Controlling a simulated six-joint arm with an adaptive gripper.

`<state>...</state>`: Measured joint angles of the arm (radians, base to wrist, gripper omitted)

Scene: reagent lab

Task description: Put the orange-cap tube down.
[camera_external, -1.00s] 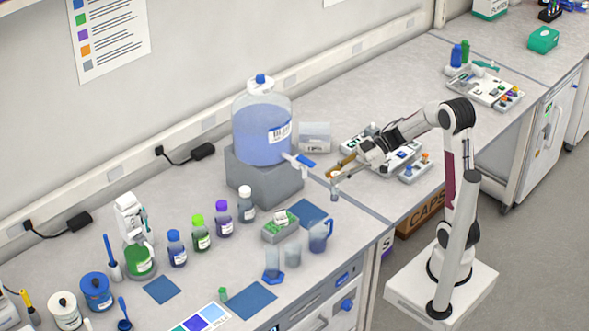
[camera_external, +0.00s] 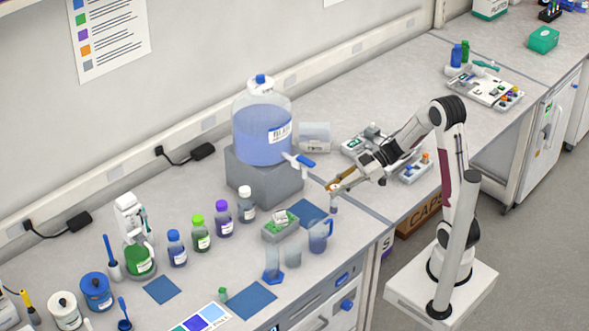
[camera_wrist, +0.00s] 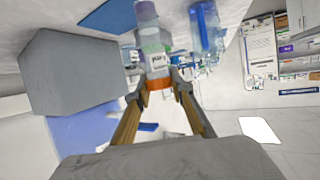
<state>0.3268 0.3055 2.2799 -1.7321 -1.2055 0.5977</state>
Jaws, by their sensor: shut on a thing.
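My gripper (camera_external: 336,186) is shut on the orange-cap tube (camera_external: 333,207), just left of the gap between two benches. The tube hangs upright below my fingers in the outside view. In the wrist view, my gripper (camera_wrist: 158,91) has its two fingers on either side of the orange cap. The tube's pale, labelled body (camera_wrist: 157,62) shows beyond the cap. I cannot tell whether the tube's lower end touches the bench.
A blue mat (camera_external: 306,211) and a blue-handled jug (camera_external: 319,236) are left of the tube. The grey block (camera_external: 262,181) under the big blue bottle (camera_external: 262,130) stands behind left. A white tray (camera_external: 353,148) lies behind my gripper.

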